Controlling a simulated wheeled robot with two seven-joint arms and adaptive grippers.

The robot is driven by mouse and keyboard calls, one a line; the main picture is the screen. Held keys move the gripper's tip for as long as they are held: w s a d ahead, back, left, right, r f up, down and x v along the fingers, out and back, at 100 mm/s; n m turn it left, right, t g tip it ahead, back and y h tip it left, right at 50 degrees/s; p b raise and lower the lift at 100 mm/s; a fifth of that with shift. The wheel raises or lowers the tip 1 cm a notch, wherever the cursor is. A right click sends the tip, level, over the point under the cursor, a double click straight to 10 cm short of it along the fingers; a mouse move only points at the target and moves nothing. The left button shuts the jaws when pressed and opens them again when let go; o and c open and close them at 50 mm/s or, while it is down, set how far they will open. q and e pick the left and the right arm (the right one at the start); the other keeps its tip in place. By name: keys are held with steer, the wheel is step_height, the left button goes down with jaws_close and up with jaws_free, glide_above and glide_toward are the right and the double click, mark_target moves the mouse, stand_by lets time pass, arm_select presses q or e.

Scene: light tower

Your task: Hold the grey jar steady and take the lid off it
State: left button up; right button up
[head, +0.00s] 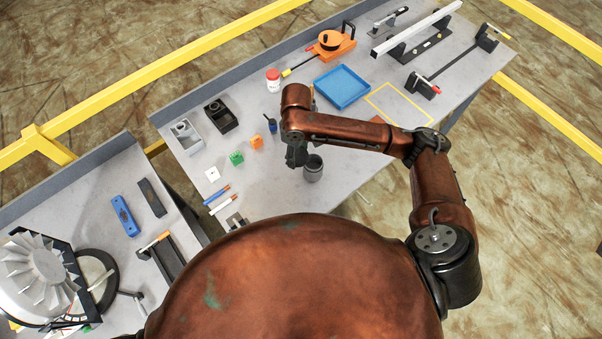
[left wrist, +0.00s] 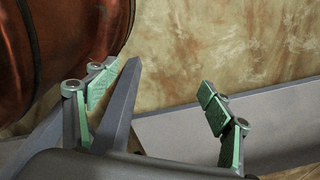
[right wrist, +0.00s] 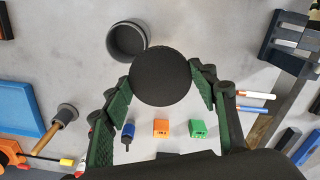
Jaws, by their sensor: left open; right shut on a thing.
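The grey jar (head: 313,172) stands upright on the grey table in the head view. In the right wrist view the jar (right wrist: 118,40) shows an open, empty-looking mouth. My right gripper (head: 297,154) is beside the jar and above the table. In the right wrist view it is shut on the dark round lid (right wrist: 160,76), which is apart from the jar and overlaps its rim only in the picture.
An orange block (head: 256,142), a green block (head: 237,159) and a dark blue item (head: 271,124) stand left of the jar. A blue tray (head: 342,87) and a red-capped white bottle (head: 273,82) lie farther back. Table left of the jar, before the pens (head: 219,199), is clear.

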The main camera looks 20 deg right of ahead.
steer(key=shift+s+a+r+n+p, duration=0.1)
steer(key=shift+s+a+n+p, duration=0.3)
steer(key=shift+a+n+p, duration=0.25)
steer(key=shift+s+a+f, duration=0.15)
steer(key=shift+f, duration=0.8)
glide_above(295, 183)
step_height(295, 183, down, 11)
steer(key=shift+s+f, duration=0.1)
steer(key=shift+s, duration=0.05)
arm_select(q)
steer(key=shift+w+d+r, duration=0.2)
steer(key=shift+w+r, duration=0.2)
steer(key=shift+r, duration=0.3)
steer(key=shift+w+d+r, duration=0.15)
steer(key=shift+w+r, duration=0.2)
steer(key=shift+r, duration=0.3)
arm_select(e)
steer(key=shift+f, duration=2.6)
steer(key=shift+f, duration=0.1)
steer(key=o, duration=1.3)
arm_select(q)
steer(key=shift+w, duration=0.1)
steer(key=shift+f, duration=0.2)
arm_select(e)
step_height(295, 183, up, 12)
